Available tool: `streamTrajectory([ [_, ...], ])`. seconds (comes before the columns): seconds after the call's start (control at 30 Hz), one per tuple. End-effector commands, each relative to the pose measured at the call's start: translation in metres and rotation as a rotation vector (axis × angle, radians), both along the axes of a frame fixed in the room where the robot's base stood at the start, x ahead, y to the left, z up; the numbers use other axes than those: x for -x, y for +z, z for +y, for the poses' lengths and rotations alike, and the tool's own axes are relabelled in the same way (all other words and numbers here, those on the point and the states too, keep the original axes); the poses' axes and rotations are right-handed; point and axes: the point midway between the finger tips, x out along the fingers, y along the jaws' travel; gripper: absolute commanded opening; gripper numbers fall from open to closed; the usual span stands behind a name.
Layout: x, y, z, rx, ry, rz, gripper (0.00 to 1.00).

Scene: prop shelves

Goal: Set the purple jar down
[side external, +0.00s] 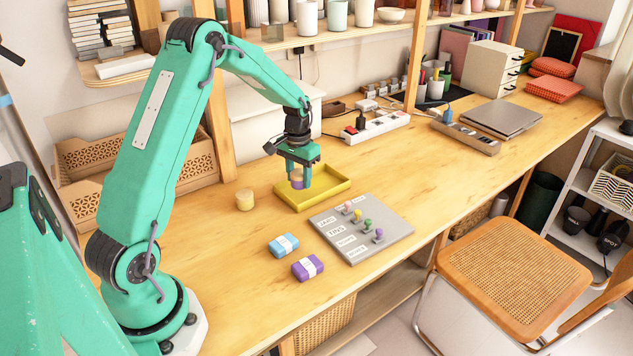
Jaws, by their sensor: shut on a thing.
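The purple jar (297,183) is small, with a tan top, and is upright between the fingers of my gripper (298,180). My gripper points down and is shut on the jar; the fingers hide its sides. The jar shows over the left part of a shallow yellow tray (325,200). I cannot tell whether its base touches the tray floor.
A grey board (385,236) with labels and coloured knobs lies in front, beside a blue packet (283,245) and a purple packet (307,268). A power strip (376,127) lies behind. The table's right middle is clear.

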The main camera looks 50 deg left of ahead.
Motion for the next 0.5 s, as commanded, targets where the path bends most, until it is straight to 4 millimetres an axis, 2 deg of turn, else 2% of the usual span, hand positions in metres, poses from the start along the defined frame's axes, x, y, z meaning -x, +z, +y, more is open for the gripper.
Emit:
streamTrajectory([
  [0.2, 0.001, -0.024, -0.001, 0.001, 0.0, 0.003, 0.17],
  [0.5, 0.0, -0.028, 0.0, 0.0, 0.0, 0.0, 0.17],
])
